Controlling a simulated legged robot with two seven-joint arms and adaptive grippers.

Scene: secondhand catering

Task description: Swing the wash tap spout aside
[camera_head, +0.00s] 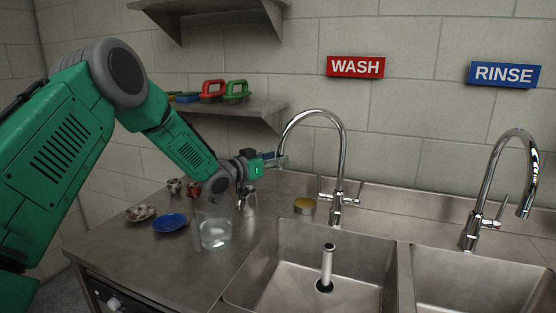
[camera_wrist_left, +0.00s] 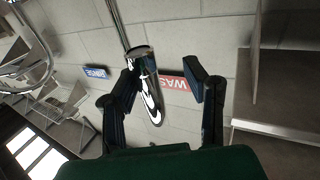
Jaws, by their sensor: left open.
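The chrome wash tap (camera_head: 341,150) rises behind the left sink basin under the red WASH sign. Its arched spout (camera_head: 296,116) curves to the left, with its end beside my left gripper (camera_head: 277,161). In the left wrist view, the spout (camera_wrist_left: 149,90) lies between the two open fingers of my left gripper (camera_wrist_left: 165,85). The fingers stand apart, and I cannot tell whether either one touches the spout. My right gripper is in neither view.
The wash basin (camera_head: 375,255) has an upright drain pipe (camera_head: 327,265). The rinse tap (camera_head: 491,195) stands right. A shelf (camera_head: 255,112) is behind my arm.

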